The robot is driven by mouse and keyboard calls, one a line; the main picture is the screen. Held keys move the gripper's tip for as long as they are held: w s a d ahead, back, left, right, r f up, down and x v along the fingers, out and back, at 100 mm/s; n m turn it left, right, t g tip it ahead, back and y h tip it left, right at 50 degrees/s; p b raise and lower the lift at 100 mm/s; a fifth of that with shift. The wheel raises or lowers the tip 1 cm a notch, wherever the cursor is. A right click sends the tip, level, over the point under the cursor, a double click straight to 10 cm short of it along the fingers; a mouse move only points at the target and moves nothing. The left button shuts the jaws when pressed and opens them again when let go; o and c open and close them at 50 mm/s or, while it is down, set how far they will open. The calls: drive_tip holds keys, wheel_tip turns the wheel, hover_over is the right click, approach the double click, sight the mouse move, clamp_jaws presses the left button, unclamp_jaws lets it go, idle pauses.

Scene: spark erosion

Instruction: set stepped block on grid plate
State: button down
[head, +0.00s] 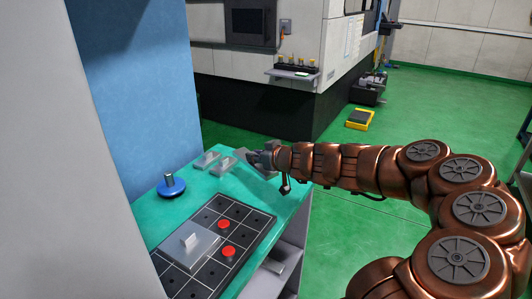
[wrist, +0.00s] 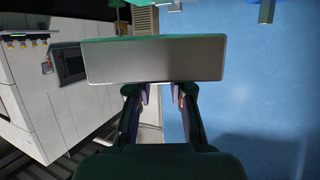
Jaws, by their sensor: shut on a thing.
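My gripper (head: 262,156) reaches over the far right end of the green bench top, beyond the grid plate. In the wrist view my gripper (wrist: 160,95) is shut on a grey metal block, which I take as the stepped block (wrist: 152,60). One broad, flat face of it fills the space above the fingers; its steps do not show. In the head view the gripper largely hides it. The dark grid plate (head: 244,212) lies on the bench nearer to me, marked in squares with small holes.
A grey plate with an upright tab (head: 205,243) and two red round pieces (head: 224,224) sit on the grid plate. A blue-based knob (head: 171,187) stands left. Small grey blocks (head: 207,160) lie at the back. A blue wall (head: 130,90) borders the bench.

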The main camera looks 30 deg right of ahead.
drive_tip(key=shift+w+a+r+m+h+p, duration=0.2)
drive_tip(key=shift+w+a+r+h+p, duration=0.1)
drive_tip(key=shift+a+r+p, duration=0.3)
drive_tip(key=shift+w+a+r+m+h+p, duration=0.25)
drive_tip(key=shift+a+r+p, duration=0.2)
drive_tip(key=shift+a+p, duration=0.2)
drive_tip(key=shift+m+h, duration=0.75)
drive_tip(key=shift+h, duration=0.1)
drive_tip(key=a+r+p, duration=0.1)
drive_tip(key=r+p, duration=0.1)
drive_tip(key=w+a+r+p, duration=0.1)
drive_tip(key=a+r+p, duration=0.1)
drive_tip(key=shift+w+a+p, duration=0.15)
drive_tip(key=shift+a+p, duration=0.1)
drive_tip(key=shift+p, duration=0.1)
